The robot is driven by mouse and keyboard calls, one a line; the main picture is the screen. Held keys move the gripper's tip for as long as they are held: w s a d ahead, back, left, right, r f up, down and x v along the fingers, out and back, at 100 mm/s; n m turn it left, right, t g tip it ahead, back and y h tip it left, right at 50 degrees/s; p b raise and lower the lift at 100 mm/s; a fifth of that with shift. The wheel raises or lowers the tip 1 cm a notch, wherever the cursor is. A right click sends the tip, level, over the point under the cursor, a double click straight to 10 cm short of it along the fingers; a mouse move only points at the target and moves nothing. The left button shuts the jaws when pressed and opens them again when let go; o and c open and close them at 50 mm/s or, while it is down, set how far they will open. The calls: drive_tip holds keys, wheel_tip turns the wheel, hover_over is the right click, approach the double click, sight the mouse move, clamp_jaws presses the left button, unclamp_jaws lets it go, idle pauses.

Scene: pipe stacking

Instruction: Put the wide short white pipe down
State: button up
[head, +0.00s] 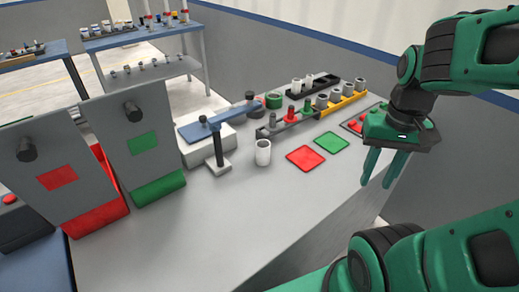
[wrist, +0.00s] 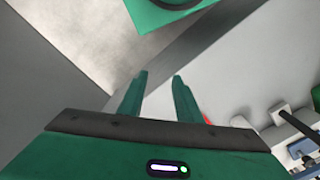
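A wide short white pipe (head: 263,152) stands upright on the grey table, left of the red square. My gripper (head: 377,184) is over the right side of the table, well apart from the pipe. Its two green fingers are parted with nothing between them. In the wrist view the fingers (wrist: 159,82) also show open and empty. A pale rounded shape (wrist: 240,122) at the lower right of that view may be the same pipe, but I cannot tell.
A red square (head: 306,158) and a green square (head: 331,142) lie flat and empty. Behind them stands a row of pipes and fittings in a black and yellow holder (head: 347,101). A black post (head: 218,148) stands left of the pipe. Two tilted grey panels (head: 137,139) are at left. The front table is clear.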

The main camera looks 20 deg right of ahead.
drive_tip(key=shift+s+d, duration=0.1)
drive_tip(key=shift+d, duration=0.1)
drive_tip(key=o, duration=0.6)
drive_tip(key=shift+s+r, duration=0.15)
drive_tip(key=shift+s, duration=0.2)
drive_tip(key=shift+c, duration=0.2)
drive_tip(key=shift+o, duration=0.6)
drive_tip(key=shift+r, duration=0.2)
drive_tip(key=m+t+y, duration=0.3)
drive_tip(key=m, duration=1.6)
approach(265, 144)
drive_tip(key=f, duration=0.1)
drive_tip(key=x, duration=0.5)
drive_tip(key=shift+w+a+r, duration=0.1)
drive_tip(key=shift+w+r, duration=0.05)
drive_tip(key=shift+w, duration=0.2)
drive_tip(key=shift+x, duration=2.8)
